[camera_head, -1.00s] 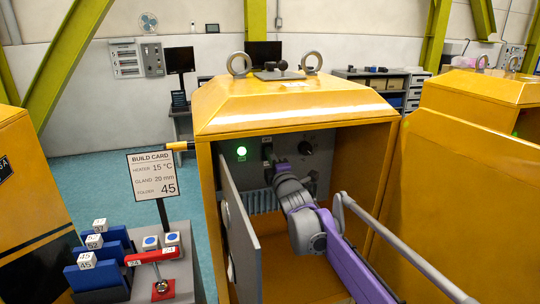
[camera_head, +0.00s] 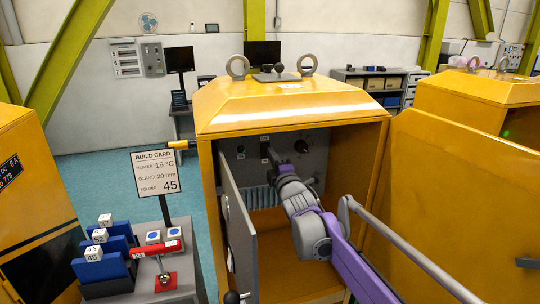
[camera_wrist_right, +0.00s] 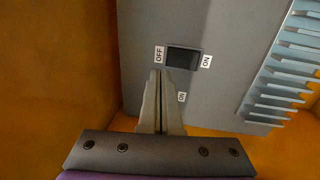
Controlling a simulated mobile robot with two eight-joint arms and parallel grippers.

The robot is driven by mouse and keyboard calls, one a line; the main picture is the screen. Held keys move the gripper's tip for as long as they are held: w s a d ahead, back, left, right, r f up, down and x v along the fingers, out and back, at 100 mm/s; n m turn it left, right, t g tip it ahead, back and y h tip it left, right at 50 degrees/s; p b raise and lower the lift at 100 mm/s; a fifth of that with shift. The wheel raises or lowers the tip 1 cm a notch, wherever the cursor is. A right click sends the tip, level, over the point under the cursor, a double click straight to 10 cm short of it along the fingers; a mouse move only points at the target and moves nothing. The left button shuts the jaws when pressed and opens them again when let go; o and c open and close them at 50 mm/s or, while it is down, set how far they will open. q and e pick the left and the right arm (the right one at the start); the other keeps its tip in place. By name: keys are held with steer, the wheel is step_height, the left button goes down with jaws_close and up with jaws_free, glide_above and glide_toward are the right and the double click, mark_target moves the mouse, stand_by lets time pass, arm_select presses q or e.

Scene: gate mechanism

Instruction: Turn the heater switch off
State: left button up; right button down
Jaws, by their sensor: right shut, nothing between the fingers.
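The heater switch (camera_wrist_right: 183,58) is a black rocker on the grey panel in the right wrist view, between an OFF label (camera_wrist_right: 159,54) and an ON label (camera_wrist_right: 206,61). In the head view the dark switch (camera_head: 265,148) sits inside the open yellow cabinet. My right gripper (camera_wrist_right: 160,73) is shut and empty, its tips beside the OFF end of the switch; I cannot tell whether they touch it. In the head view the right gripper (camera_head: 273,156) reaches into the cabinet. The indicator light (camera_head: 241,152) left of the switch is dark. My left gripper is not in view.
The yellow cabinet (camera_head: 290,108) surrounds my right arm, with its grey door (camera_head: 238,235) open at the left. A dark dial (camera_head: 302,146) is right of the switch. Grey fins (camera_wrist_right: 282,75) stick out from the panel. A build card (camera_head: 156,173) stands at the left.

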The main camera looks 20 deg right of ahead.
steer(key=s, duration=0.8)
steer(key=shift+s+d+r+b, duration=0.15)
steer(key=shift+d+r+b, duration=0.05)
steer(key=shift+r+b, duration=0.2)
steer(key=s+a+f+m+g, duration=0.1)
steer(key=s+f+m+g, duration=0.6)
steer(key=s+f, duration=0.9)
steer(key=s+a+f+m+g, duration=0.2)
steer(key=s+f+m+g, duration=0.5)
steer(key=s+f+m, duration=0.4)
steer(key=s+f, duration=0.6)
steer(key=s, duration=0.3)
steer(key=shift+f+h, duration=0.3)
